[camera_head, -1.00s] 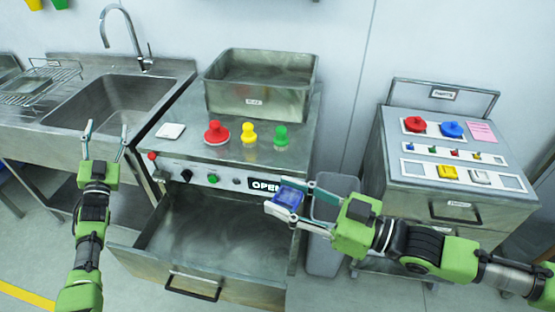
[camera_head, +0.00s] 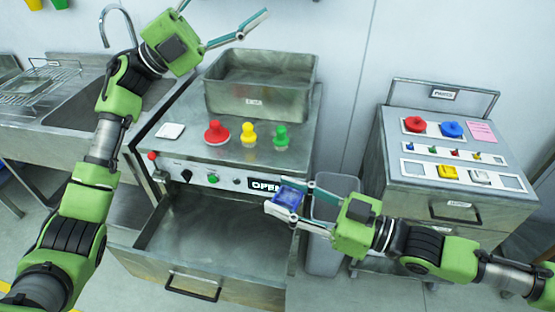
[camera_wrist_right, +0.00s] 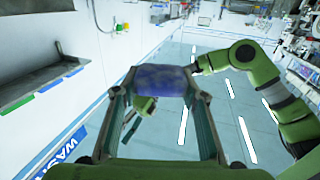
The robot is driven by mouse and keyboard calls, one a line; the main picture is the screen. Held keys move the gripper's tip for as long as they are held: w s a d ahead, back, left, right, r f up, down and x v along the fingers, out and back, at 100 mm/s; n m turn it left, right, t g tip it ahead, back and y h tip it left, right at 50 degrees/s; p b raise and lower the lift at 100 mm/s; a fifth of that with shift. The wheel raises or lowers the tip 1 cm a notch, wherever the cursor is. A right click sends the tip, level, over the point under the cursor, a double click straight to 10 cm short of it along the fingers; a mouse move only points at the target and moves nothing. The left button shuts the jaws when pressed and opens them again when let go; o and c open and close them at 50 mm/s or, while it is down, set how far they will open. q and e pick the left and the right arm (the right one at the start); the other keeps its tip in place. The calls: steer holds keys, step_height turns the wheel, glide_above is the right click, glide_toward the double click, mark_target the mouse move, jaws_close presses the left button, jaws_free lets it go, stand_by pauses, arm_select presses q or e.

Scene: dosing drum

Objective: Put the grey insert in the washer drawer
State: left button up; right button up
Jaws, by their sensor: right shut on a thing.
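My right gripper (camera_head: 276,195) is shut on a small blue block (camera_head: 289,199), held beside the front panel of the washer. The block also shows between the fingers in the right wrist view (camera_wrist_right: 162,80). The washer drawer (camera_head: 215,240) is pulled open below the panel and looks empty. A pale grey-white piece (camera_head: 480,177) lies next to a yellow one on the parts cabinet; a flat whitish square (camera_head: 171,131) lies on the washer top. I cannot tell which is the grey insert. My left gripper (camera_head: 226,8) is open and empty, raised near the faucet and metal bin.
A metal bin (camera_head: 262,100) stands at the back of the washer top, behind red (camera_head: 216,133), yellow (camera_head: 249,134) and green (camera_head: 281,137) knobbed pieces. The parts cabinet (camera_head: 450,205) stands right. A grey waste bin (camera_head: 325,240) is between them. The sink (camera_head: 60,125) is left.

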arm_select(q)
steer(key=s+d+f+m+g+y, duration=0.3)
steer(key=s+d+m+g+y, duration=0.15)
steer(key=s+d, duration=0.4)
steer(key=s+d+f+m+g+y, duration=0.2)
steer(key=s+d+m+g+y, duration=0.15)
steer(key=s+d+y, duration=0.5)
steer(key=t+y, duration=0.8)
steer(key=y, duration=0.1)
glide_above(288, 200)
steer(key=s+a, duration=0.2)
steer(key=s, duration=0.2)
step_height(288, 200, down, 14)
steer(key=x, duration=1.1)
steer(key=shift+f, duration=0.3)
steer(key=shift+c, duration=0.3)
